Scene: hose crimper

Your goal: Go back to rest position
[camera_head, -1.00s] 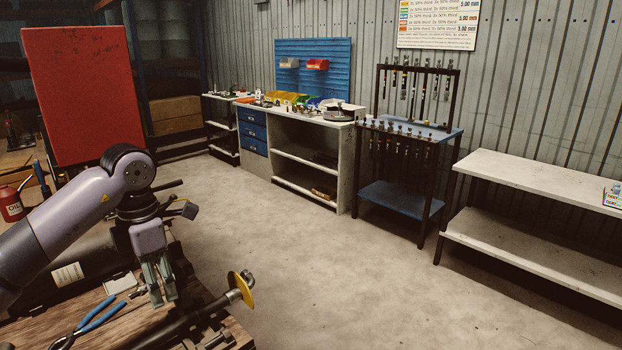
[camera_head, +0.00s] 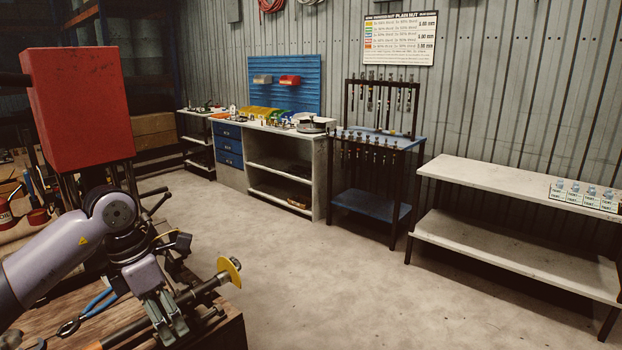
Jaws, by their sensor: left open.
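My left gripper (camera_head: 170,330) is at the lower left, pointing down over the wooden workbench (camera_head: 232,335). Its two fingers are a little apart and I see nothing between them. It is in front of a dark rod with a yellow disc (camera_head: 230,271) at its end, and I cannot tell whether it touches the rod. Blue-handled pliers (camera_head: 98,304) lie on the bench left of the gripper. My right gripper is out of view.
A red box-shaped machine (camera_head: 80,105) stands behind my left arm. A red oil can (camera_head: 5,214) is at the left edge. A blue rack (camera_head: 372,205), a white shelf table (camera_head: 480,180) and a workbench with blue drawers (camera_head: 228,146) line the wall. The concrete floor between is clear.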

